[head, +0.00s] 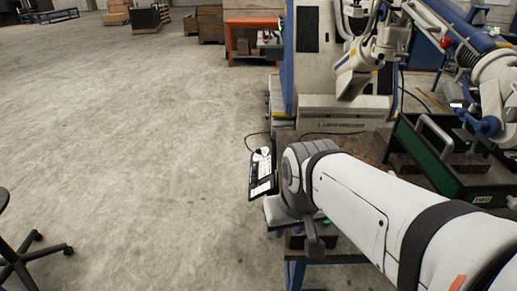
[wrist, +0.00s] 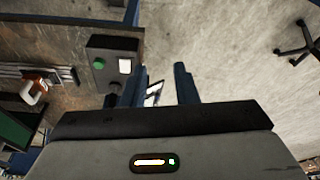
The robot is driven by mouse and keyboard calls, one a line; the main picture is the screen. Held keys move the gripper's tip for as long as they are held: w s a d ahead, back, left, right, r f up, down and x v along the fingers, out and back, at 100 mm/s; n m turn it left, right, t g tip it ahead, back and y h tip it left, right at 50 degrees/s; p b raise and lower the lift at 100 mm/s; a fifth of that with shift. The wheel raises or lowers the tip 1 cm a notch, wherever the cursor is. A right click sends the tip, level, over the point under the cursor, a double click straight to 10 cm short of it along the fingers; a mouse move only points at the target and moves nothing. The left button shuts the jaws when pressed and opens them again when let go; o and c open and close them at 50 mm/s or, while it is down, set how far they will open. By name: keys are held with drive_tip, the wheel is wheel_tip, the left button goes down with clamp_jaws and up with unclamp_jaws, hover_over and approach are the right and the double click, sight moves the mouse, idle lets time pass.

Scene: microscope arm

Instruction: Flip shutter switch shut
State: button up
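A dark control box (wrist: 101,45) sits at the table's edge in the wrist view. In the head view my own arm hides the box and the fingertips.
A black panel with white parts (head: 262,172) hangs at the table's left edge; part of it shows between my fingers. A green tray (head: 460,180) stands on the right, near a large white machine (head: 345,115).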

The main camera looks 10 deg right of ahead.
drive_tip(key=o, duration=0.5)
drive_tip(key=shift+m+g, duration=0.6)
drive_tip(key=shift+g, duration=0.3)
drive_tip(key=w+d+f+b, duration=0.1)
drive_tip(key=w+f, duration=0.1)
drive_tip(key=w, duration=0.1)
drive_tip(key=w+d+f+b, duration=0.1)
drive_tip(key=w+d, duration=0.1)
drive_tip(key=w, duration=0.1)
drive_tip(key=w+d+f+b, duration=0.1)
drive_tip(key=w+f, duration=0.1)
drive_tip(key=w, duration=0.1)
drive_tip(key=shift+w+d+f+b, duration=0.25)
drive_tip(key=shift+d+f+b, duration=0.05)
drive_tip(key=shift+d, duration=0.05)
drive_tip(key=shift+m+g, duration=0.7)
drive_tip(key=w+d+f+b, duration=0.1)
drive_tip(key=w+d+f, duration=0.1)
drive_tip(key=f, duration=0.1)
drive_tip(key=w+d+f+b, duration=0.1)
drive_tip(key=w+d+f, duration=0.2)
drive_tip(key=w+d+f+b, duration=0.1)
drive_tip(key=w+d+f, duration=0.1)
drive_tip(key=w+f, duration=0.1)
drive_tip(key=shift+w+d+f, duration=0.15)
drive_tip(key=shift+d+f, duration=0.05)
wheel_tip(320, 180, down, 7)
drive_tip(key=shift+f, duration=0.1)
